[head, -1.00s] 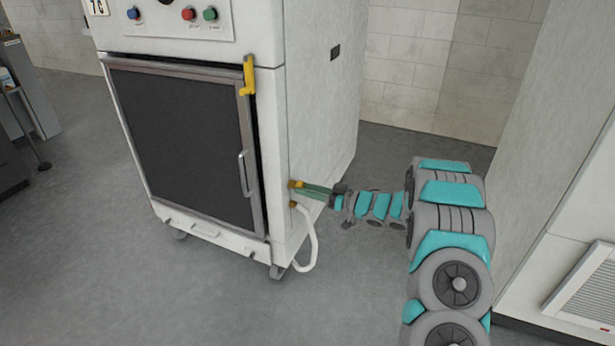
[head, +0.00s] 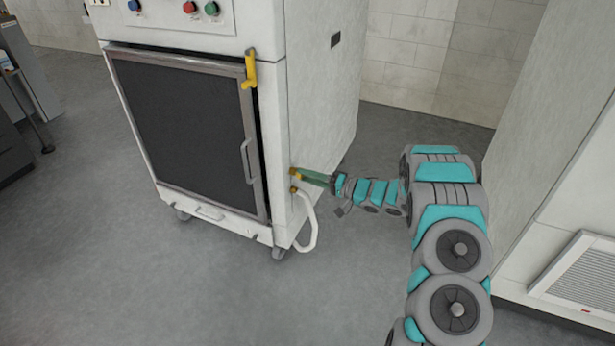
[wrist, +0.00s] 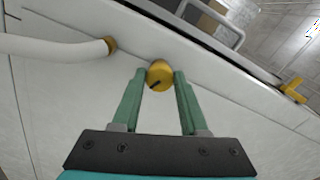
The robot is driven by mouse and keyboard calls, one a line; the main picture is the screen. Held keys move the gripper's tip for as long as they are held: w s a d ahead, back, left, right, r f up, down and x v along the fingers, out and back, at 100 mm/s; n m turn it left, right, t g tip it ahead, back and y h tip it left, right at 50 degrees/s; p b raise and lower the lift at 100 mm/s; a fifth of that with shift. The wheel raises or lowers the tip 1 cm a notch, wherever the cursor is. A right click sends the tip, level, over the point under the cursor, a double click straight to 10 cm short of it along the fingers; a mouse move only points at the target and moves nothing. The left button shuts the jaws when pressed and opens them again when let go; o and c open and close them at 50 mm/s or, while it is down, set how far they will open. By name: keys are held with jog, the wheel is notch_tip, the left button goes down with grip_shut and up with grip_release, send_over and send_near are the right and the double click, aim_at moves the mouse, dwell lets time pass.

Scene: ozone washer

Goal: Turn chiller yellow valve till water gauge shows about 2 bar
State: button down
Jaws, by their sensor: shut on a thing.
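The yellow valve (wrist: 159,75) is a round knob with a dark mark on it, low on the side of the white machine (head: 320,100). It also shows small in the head view (head: 295,173). My gripper (wrist: 159,80) has its two green fingers on either side of the knob and is shut on it. In the wrist view the dark mark lies on the lower left part of the knob. The water gauge cannot be made out in these frames.
A white hose (head: 310,225) leaves a brass fitting (head: 294,189) just below the valve and loops downward. A yellow door latch (head: 250,70) is at the door's upper right corner. A white cabinet (head: 560,230) stands at right. Grey floor lies open in front.

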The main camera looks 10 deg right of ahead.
jog(key=shift+m, duration=1.9)
jog(key=shift+d, duration=0.1)
jog(key=shift+c, duration=2.1)
grip_release()
jog(key=v, duration=0.7)
jog(key=shift+s+d+b, duration=0.2)
jog(key=shift+d+b, duration=0.05)
jog(key=shift+b, duration=0.2)
